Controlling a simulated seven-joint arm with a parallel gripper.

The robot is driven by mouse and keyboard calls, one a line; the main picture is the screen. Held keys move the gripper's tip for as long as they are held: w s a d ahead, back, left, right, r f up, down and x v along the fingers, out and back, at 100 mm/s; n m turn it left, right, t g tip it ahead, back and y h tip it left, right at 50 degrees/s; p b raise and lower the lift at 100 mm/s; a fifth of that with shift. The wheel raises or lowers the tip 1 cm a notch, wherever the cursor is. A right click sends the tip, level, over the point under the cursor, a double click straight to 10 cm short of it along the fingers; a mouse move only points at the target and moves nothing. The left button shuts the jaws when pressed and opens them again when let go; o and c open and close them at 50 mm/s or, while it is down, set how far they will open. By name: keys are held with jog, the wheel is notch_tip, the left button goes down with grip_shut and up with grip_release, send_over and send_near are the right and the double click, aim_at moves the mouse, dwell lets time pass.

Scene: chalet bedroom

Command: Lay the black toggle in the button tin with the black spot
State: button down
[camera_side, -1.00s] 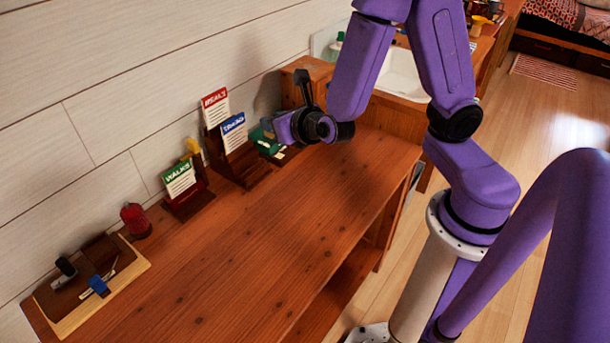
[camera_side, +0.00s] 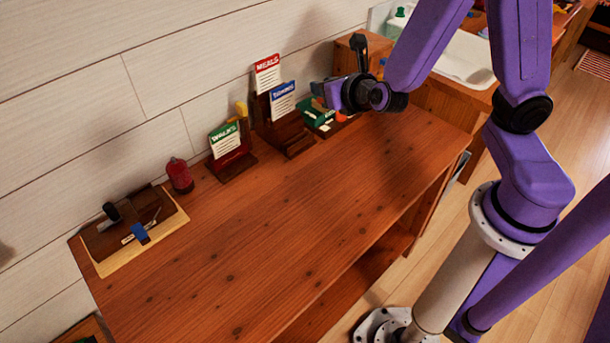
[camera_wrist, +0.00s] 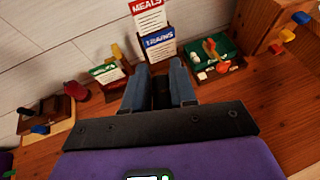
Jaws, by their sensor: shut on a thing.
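My gripper (camera_wrist: 160,72) is shut on a small dark thing (camera_wrist: 161,92) between its two grey fingers; its shape is too unclear to name as the black toggle. In the side view my gripper (camera_side: 322,92) is above the back of the wooden top, close to a green tray (camera_side: 318,113). I cannot make out a button tin or a black spot in either view.
Card stands headed MEALS (camera_side: 268,76), TRAINS (camera_side: 284,98) and WALKS (camera_side: 225,142) line the wall. A red canister (camera_side: 180,176) and a board (camera_side: 170,226) with small items stand at left. A wooden box (camera_side: 352,58) is behind my gripper. The front of the top (camera_side: 300,215) is clear.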

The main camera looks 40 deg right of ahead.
jog(key=s+a+f+n+y, duration=0.1)
jog(key=s+a+f+y, duration=0.1)
jog(key=s+a+f, duration=0.4)
jog(key=s+a+f+n+y, duration=0.1)
jog(key=s+a+f+n, duration=0.1)
jog(key=a+f, duration=0.35)
send_over(269, 199)
jog(key=shift+t, duration=0.4)
jog(key=f, duration=1.1)
jog(key=shift+s+d, duration=0.1)
jog(key=shift+s, duration=0.2)
jog(key=shift+w+f, duration=0.15)
jog(key=shift+f, duration=0.8)
jog(key=shift+w+f, duration=0.1)
jog(key=shift+f, duration=0.85)
jog(key=shift+f, duration=0.15)
jog(key=c, duration=0.9)
grip_release()
